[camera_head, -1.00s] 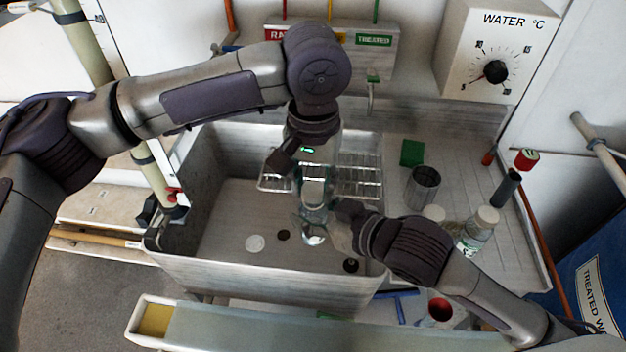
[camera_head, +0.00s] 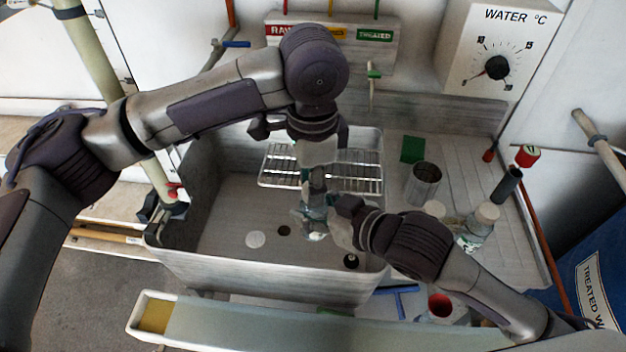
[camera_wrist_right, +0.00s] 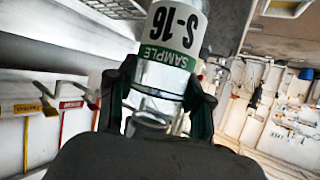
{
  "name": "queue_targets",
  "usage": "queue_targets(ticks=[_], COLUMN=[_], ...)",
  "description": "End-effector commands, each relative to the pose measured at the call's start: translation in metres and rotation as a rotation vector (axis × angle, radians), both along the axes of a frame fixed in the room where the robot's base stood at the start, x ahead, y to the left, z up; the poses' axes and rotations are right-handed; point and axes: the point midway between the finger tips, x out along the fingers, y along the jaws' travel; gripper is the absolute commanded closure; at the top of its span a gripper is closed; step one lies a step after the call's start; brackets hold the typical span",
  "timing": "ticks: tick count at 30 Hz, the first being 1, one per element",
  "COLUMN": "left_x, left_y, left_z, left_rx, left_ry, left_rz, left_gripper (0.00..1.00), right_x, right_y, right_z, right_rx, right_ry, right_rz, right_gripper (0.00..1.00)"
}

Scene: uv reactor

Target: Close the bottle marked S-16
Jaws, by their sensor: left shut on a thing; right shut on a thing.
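The bottle marked S-16 (camera_wrist_right: 172,35) is clear, with a white label and green SAMPLE band, seen upside down in the right wrist view. In the head view the bottle (camera_head: 312,218) is over the sink. My right gripper (camera_head: 338,216) is shut on its side from the right; both fingers flank the glass in the wrist view. My left gripper (camera_head: 314,184) points down from above, shut at the bottle's top end. The small thing between its fingers seems to be the cap, mostly hidden; I cannot tell how it sits on the mouth.
The grey sink (camera_head: 225,262) has a wire rack (camera_head: 355,182) behind the bottle. A pale disc (camera_head: 256,239) and a dark round thing (camera_head: 351,261) lie in the sink. A metal cup (camera_head: 423,184) and white-capped bottles (camera_head: 483,222) stand on the counter at right.

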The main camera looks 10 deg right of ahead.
Motion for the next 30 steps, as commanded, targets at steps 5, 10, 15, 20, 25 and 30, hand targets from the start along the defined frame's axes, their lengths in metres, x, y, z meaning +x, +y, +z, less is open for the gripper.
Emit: queue_targets(ticks=[5,10,15,20,25,30], left_x=[0.0018,0.0029,0.0040,0.0046,0.0046,0.0040], left_y=[0.0001,-0.0001,-0.0009,-0.0020,-0.0032,-0.0043], left_z=[0.0000,-0.0004,-0.0007,-0.0006,-0.0008,-0.0010], left_rx=[-0.001,-0.001,0.000,0.000,-0.001,-0.001], left_ry=[-0.002,-0.001,-0.002,-0.003,-0.002,-0.002], left_rz=[-0.422,-0.830,-1.238,-1.626,-2.038,-2.451], left_gripper=[0.72,0.72,0.72,0.72,0.72,0.72], right_x=[-0.0001,-0.0001,-0.0002,-0.0003,-0.0005,-0.0005], right_y=[-0.0001,-0.0001,-0.0002,-0.0001,0.0000,0.0001], right_z=[-0.0002,-0.0003,-0.0003,-0.0004,-0.0005,-0.0005], right_rx=[-0.001,-0.001,-0.001,-0.001,-0.001,-0.001], right_ry=[0.001,0.001,0.001,0.002,0.002,0.002], right_rz=[0.000,0.000,0.000,0.000,0.001,0.001], right_gripper=[1.00,1.00,1.00,1.00,1.00,1.00])
